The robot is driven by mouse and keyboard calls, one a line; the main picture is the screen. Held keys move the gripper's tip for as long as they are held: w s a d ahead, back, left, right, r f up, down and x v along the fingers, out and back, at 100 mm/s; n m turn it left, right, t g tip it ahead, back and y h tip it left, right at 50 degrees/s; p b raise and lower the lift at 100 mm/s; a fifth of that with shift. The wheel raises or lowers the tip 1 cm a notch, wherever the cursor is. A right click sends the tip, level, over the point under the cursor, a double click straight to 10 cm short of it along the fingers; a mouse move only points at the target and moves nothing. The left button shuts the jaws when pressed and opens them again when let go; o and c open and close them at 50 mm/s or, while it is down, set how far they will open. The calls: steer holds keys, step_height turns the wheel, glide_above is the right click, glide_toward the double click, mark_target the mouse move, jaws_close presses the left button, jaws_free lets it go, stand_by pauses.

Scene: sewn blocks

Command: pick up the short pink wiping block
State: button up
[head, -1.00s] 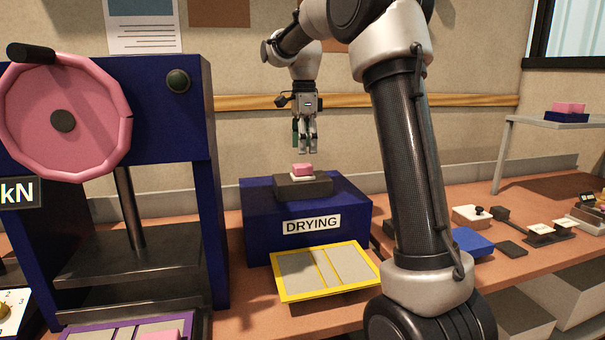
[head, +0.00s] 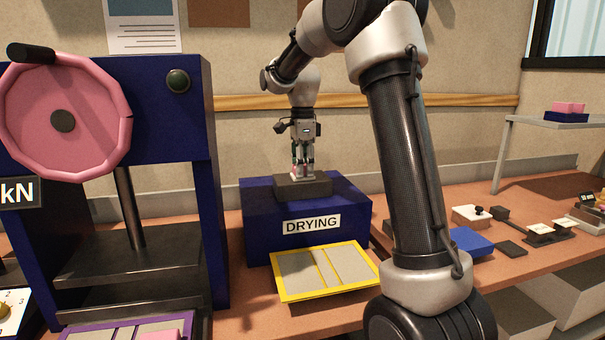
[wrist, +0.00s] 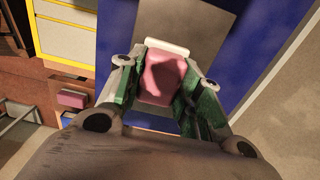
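A pink block (wrist: 162,76) with a white strip at one end lies between the green-padded fingers of my gripper (wrist: 165,95) in the wrist view. In the head view my gripper (head: 303,172) points straight down over the dark slab (head: 318,187) on the blue box marked DRYING (head: 262,215). Its fingers reach down to the slab and largely hide the block there. The fingers lie on both sides of the block, very close to it. Whether both pads press on it cannot be made out.
A yellow-rimmed tray (head: 283,298) lies in front of the box. The press with its pink wheel (head: 95,120) stands to the left. More pink blocks show on the right shelf (head: 568,107) and in the purple-rimmed tray (head: 172,335). A blue pad (head: 471,241) lies to the right.

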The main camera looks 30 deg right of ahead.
step_height(320, 180, up, 10)
steer(key=shift+r, duration=0.1)
steer(key=shift+o, duration=1.4)
steer(key=shift+c, duration=0.9)
